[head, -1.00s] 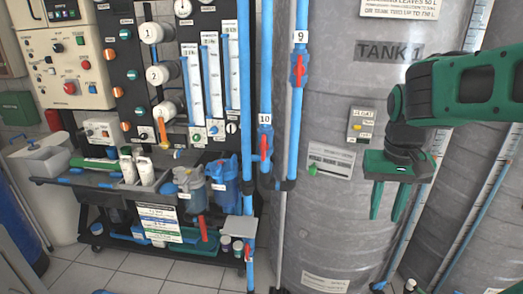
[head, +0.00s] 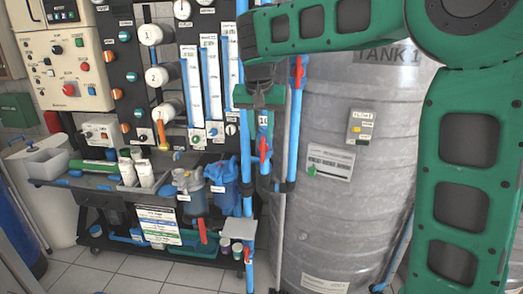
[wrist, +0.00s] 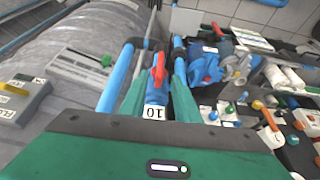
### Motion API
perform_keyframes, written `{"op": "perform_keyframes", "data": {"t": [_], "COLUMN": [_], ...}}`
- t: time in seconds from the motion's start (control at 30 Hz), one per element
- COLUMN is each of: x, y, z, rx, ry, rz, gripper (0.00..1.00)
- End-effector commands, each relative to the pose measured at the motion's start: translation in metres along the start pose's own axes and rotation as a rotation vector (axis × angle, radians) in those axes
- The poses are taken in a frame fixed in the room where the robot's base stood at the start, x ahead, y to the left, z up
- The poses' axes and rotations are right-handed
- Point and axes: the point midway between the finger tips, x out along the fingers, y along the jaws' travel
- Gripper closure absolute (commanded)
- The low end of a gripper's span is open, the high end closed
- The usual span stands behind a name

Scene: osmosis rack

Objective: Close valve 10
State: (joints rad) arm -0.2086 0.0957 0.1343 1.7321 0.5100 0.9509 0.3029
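Valve 10 is a blue valve (head: 264,122) with a red handle (head: 264,150) on a vertical blue pipe left of the tank. In the wrist view, its body with the label "10" (wrist: 154,113) and its red handle (wrist: 158,70) show ahead. The handle lies along the pipe. My gripper (head: 259,118) hangs over the upper part of the valve in the head view, partly covering its label. In the wrist view my gripper (wrist: 162,72) is open, one green finger on each side of the valve. I cannot tell whether the fingers touch it.
Valve 9's red handle (head: 298,70) is on the neighbouring blue pipe to the right. The large grey tank (head: 330,215) stands close on the right. Blue filter housings (head: 222,180) and a shelf with bottles (head: 143,170) are on the left.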

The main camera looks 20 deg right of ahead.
Motion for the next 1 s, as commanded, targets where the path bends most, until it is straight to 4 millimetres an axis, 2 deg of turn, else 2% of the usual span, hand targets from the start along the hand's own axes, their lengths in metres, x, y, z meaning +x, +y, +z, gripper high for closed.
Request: {"op": "perform_keyframes", "data": {"t": [0.2,0.4,0.6,0.87,0.9,1.0], "x": [0.041,0.066,0.076,0.076,0.076,0.076], "y": [0.001,0.001,0.001,0.001,0.001,0.001], "z": [0.0,0.0,0.0,0.0,0.0,0.0], "rx": [0.0,0.0,0.0,0.0,0.0,0.0], "ry": [-0.002,-0.002,-0.001,0.0,0.0,0.0], "rz": [0.003,0.002,0.0,0.0,0.0,0.0], "gripper": [0.71,0.71,0.71,0.71,0.81,1.0]}}
